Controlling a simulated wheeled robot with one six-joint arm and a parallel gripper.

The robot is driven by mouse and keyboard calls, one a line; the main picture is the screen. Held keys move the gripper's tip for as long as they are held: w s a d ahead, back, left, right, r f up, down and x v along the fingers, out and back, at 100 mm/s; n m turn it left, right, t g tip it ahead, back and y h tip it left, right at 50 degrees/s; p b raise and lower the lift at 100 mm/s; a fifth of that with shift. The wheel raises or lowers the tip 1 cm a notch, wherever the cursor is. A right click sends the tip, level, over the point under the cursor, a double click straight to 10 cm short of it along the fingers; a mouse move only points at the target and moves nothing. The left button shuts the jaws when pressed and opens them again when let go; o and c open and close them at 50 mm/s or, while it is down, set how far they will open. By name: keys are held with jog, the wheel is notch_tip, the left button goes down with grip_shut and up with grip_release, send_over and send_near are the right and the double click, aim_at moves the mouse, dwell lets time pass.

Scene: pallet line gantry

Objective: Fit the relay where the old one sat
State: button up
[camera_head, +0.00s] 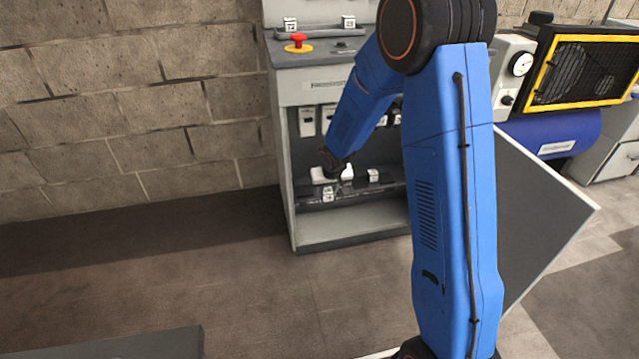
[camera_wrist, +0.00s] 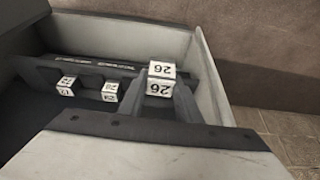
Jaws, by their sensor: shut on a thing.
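My gripper (camera_wrist: 162,92) is shut on a small white cube-shaped relay (camera_wrist: 159,76) marked with what looks like 26, upside down in the wrist view. The held relay is just above or at the dark rail inside the open cabinet; I cannot tell if it touches. Two other white relays, one at the left (camera_wrist: 66,86) and one nearer (camera_wrist: 109,92), sit on the dark rail (camera_wrist: 88,70). In the head view my gripper (camera_head: 338,172) reaches into the cabinet's lower bay, where small relays (camera_head: 373,175) and (camera_head: 328,195) show. My arm hides part of the bay.
The grey cabinet (camera_head: 287,130) has a red mushroom button (camera_head: 297,39) and two more white cubes (camera_head: 290,24) (camera_head: 348,22) on top. A grey panel (camera_head: 535,215) stands out at the right. A yellow-framed machine (camera_head: 583,72) is beyond it.

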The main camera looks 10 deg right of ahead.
jog(key=w, duration=1.3)
jog(key=shift+s+f+x, duration=0.1)
jog(key=shift+s+x, duration=0.1)
jog(key=shift+x, duration=0.95)
jog(key=shift+s+f+x, duration=0.1)
jog(key=shift+s+x, duration=0.15)
jog(key=shift+x, duration=0.95)
jog(key=shift+s+f+x, duration=0.1)
jog(key=shift+s+x, duration=0.1)
jog(key=shift+x, duration=0.95)
jog(key=shift+f, duration=0.1)
jog(key=o, duration=1)
jog(key=v, duration=1.2)
jog(key=shift+s, duration=0.1)
